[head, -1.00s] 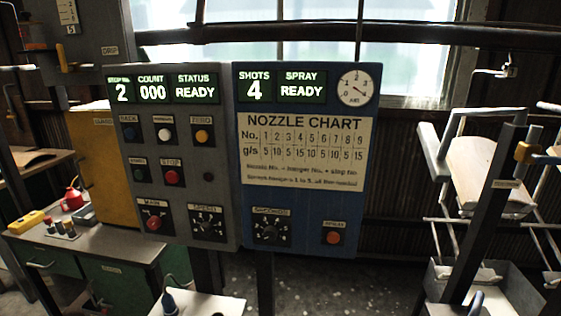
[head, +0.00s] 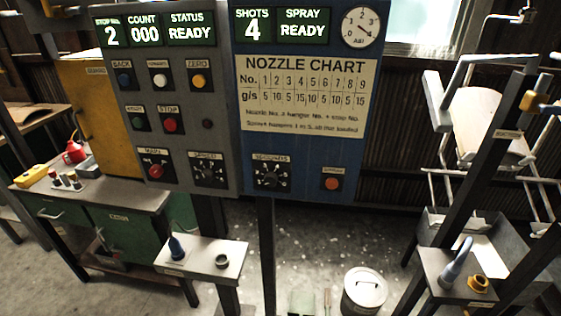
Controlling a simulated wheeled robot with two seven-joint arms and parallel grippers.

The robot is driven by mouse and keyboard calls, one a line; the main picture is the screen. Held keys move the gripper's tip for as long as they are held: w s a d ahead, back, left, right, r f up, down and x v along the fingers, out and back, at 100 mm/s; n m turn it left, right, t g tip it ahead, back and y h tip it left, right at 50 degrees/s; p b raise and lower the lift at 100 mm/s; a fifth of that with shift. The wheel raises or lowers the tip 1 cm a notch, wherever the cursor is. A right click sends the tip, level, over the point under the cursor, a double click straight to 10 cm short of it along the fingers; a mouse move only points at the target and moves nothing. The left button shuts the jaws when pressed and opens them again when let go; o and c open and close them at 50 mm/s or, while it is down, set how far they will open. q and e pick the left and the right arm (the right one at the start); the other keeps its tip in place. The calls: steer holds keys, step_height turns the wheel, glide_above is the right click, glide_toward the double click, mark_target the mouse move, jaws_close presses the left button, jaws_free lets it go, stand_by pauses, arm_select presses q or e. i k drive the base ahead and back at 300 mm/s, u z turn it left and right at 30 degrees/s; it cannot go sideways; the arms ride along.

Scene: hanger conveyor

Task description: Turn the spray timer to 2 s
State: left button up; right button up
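The spray timer is a black rotary dial marked SECONDS (head: 271,173), low on the blue panel (head: 345,170). Its pointer setting is too small to read. An orange-red spray button (head: 331,183) sits to its right. The blue panel's displays read SHOTS 4 (head: 252,27) and SPRAY READY (head: 302,27). Neither of my grippers is in the head view.
The grey panel (head: 221,110) on the left carries coloured buttons, a red main switch (head: 155,171) and a speed dial (head: 209,170). Small shelves (head: 200,256) with nozzles stand below. A white lidded bucket (head: 364,292) is on the floor. A hanger rack stands at right.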

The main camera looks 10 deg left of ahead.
mark_target(271, 178)
steer(key=u, duration=1.65)
steer(key=k, duration=0.55)
steer(key=z, duration=1.5)
